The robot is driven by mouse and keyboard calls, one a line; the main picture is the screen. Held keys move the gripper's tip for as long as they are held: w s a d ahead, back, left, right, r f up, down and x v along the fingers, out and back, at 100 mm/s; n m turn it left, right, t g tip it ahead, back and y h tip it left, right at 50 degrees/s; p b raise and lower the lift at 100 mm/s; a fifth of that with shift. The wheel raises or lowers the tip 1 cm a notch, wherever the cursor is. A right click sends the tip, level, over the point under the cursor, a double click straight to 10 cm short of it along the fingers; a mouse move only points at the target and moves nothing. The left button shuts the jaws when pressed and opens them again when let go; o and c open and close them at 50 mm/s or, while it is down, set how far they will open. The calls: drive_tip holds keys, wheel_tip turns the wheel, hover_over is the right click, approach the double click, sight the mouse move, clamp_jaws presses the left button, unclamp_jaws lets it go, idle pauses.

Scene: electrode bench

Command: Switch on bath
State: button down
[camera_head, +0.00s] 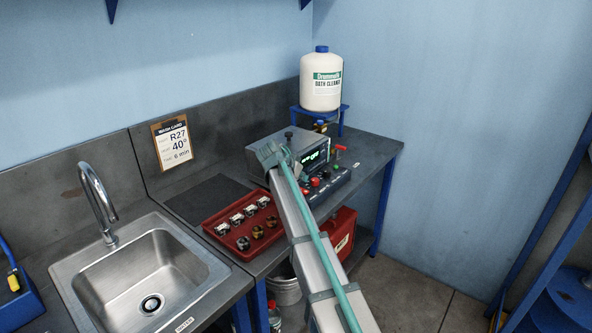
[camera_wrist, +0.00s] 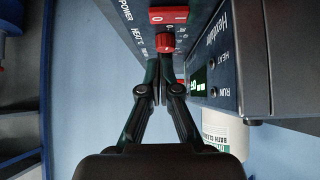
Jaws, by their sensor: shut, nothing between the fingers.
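The bath unit (camera_head: 262,139) is a grey steel box with a lit green display (camera_head: 316,156) and a sloped control panel at the back right bench. In the wrist view its display (camera_wrist: 199,80) is lit, partly legible, beside HEAT and RUN markings. A red power rocker (camera_wrist: 169,15) marked 0 and I shows at the top, with a red knob (camera_wrist: 166,43) just below it. My gripper (camera_wrist: 162,92) is shut and empty, with its fingers near the panel below the knob; contact cannot be told. In the head view my arm hides the fingertips.
A red tray (camera_head: 213,223) with several small parts sits in front of the bath. A sink (camera_head: 190,271) with a tall tap is at left. A white cleaner bottle (camera_head: 321,85) stands on a blue stand behind the bath. A red-handled valve (camera_head: 340,149) stands at the panel's right.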

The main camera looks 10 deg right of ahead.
sight(307, 190)
drive_tip(key=shift+w+d+f+p, duration=0.15)
drive_tip(key=shift+f+p, duration=0.25)
drive_tip(key=shift+f, duration=0.8)
drive_tip(key=shift+w+d+f+p, duration=0.1)
drive_tip(key=shift+f+p, duration=0.25)
drive_tip(key=shift+f, duration=0.8)
drive_tip(key=shift+f, duration=0.1)
drive_tip(key=shift+s+d+f+b, duration=0.1)
drive_tip(key=shift+f+b, duration=0.15)
drive_tip(key=shift+b, duration=0.5)
drive_tip(key=shift+r, duration=0.15)
drive_tip(key=shift+w+a+r, duration=0.25)
drive_tip(key=shift+w+a, duration=0.35)
drive_tip(key=shift+w, duration=0.05)
